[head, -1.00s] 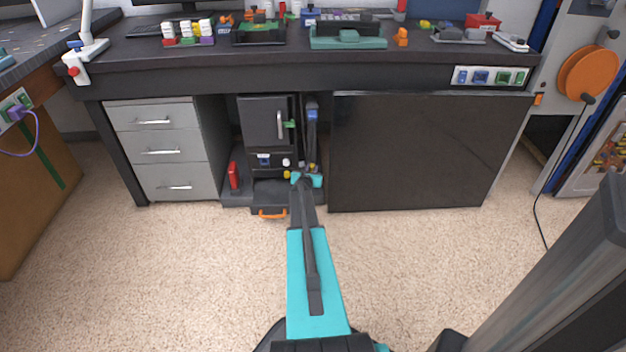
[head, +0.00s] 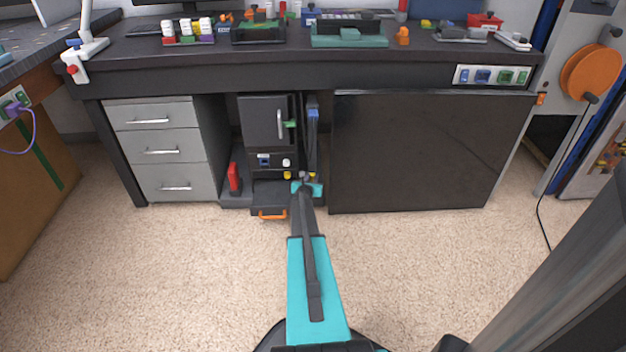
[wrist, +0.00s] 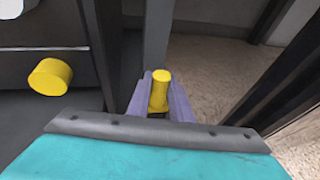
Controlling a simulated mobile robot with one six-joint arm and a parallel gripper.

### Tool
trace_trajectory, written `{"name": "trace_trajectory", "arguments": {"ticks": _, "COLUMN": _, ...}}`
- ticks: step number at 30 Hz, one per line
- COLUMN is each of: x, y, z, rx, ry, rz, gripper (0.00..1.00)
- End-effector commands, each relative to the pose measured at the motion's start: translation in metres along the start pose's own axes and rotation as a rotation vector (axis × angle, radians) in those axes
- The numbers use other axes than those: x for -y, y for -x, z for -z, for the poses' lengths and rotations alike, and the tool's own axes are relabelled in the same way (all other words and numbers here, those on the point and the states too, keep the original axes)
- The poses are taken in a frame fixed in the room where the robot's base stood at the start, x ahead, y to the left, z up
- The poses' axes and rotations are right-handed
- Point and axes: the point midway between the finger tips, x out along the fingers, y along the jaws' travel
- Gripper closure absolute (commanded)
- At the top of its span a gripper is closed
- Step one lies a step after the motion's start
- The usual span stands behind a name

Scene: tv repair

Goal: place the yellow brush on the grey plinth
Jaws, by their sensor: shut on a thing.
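In the wrist view, my gripper (wrist: 160,82) is shut on a yellow, round-ended piece (wrist: 160,92), the visible part of the yellow brush. The rest of the brush is hidden below, behind the teal wrist cover. In the head view, the teal end of my arm (head: 307,189) is low in the gap beside the dark cabinet under the bench, and its fingers are too small to make out. A low dark grey slab (head: 237,202) under the cabinet may be the grey plinth; I cannot tell for sure.
A large black panel (head: 425,155) stands close on the right. A red object (head: 234,178) stands left of the cabinet. The carpet in front is clear.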

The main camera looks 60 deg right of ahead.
Motion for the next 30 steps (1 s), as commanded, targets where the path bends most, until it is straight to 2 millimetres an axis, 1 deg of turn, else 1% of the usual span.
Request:
{"name": "trace_trajectory", "arguments": {"ticks": 6, "x": 0.001, "y": -0.002, "z": 0.004, "rx": 0.0, "ry": 0.0, "rz": 0.001, "gripper": 1.0}}
{"name": "trace_trajectory", "arguments": {"ticks": 7, "x": 0.001, "y": -0.001, "z": 0.004, "rx": 0.0, "ry": 0.0, "rz": 0.001, "gripper": 0.79}}
{"name": "trace_trajectory", "arguments": {"ticks": 10, "x": 0.001, "y": -0.001, "z": 0.003, "rx": 0.0, "ry": 0.0, "rz": 0.001, "gripper": 0.62}}
{"name": "trace_trajectory", "arguments": {"ticks": 20, "x": 0.001, "y": -0.001, "z": 0.002, "rx": 0.0, "ry": 0.0, "rz": 0.001, "gripper": 0.62}}
{"name": "trace_trajectory", "arguments": {"ticks": 26, "x": 0.002, "y": 0.0, "z": -0.002, "rx": 0.0, "ry": 0.0, "rz": 0.002, "gripper": 0.62}}
{"name": "trace_trajectory", "arguments": {"ticks": 30, "x": 0.002, "y": 0.012, "z": -0.001, "rx": 0.0, "ry": -0.001, "rz": 0.001, "gripper": 0.62}}
